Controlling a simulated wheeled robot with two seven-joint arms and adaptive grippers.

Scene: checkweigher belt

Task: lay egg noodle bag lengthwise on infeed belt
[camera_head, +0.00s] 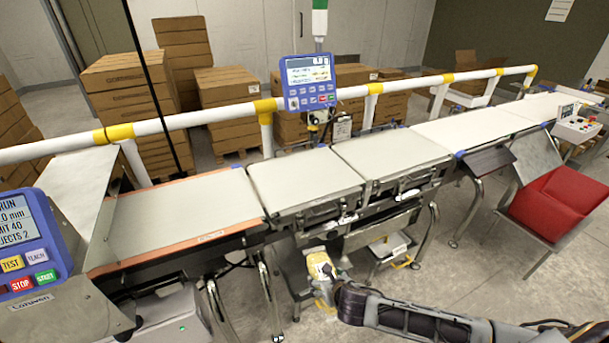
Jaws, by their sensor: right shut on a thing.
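The egg noodle bag (319,267), pale yellow and white, is low in front of the conveyor line, near the middle of the head view. My right gripper (331,277) is shut on it from the lower right; the fingers are small and partly hidden. The bag is apart from the belt tops, at their front side. A belt with orange edges (180,212) lies at left and is bare. Two grey belt sections (303,180) and (391,153) follow to its right, also bare. No label shows which is the infeed belt. My left gripper is not in view.
A metal housing with a blue control panel (28,240) stands at the left end. A blue display (309,80) rises behind the belts, before a white and yellow rail (210,117). A red bin (556,203) stands at right. Boxes are stacked behind.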

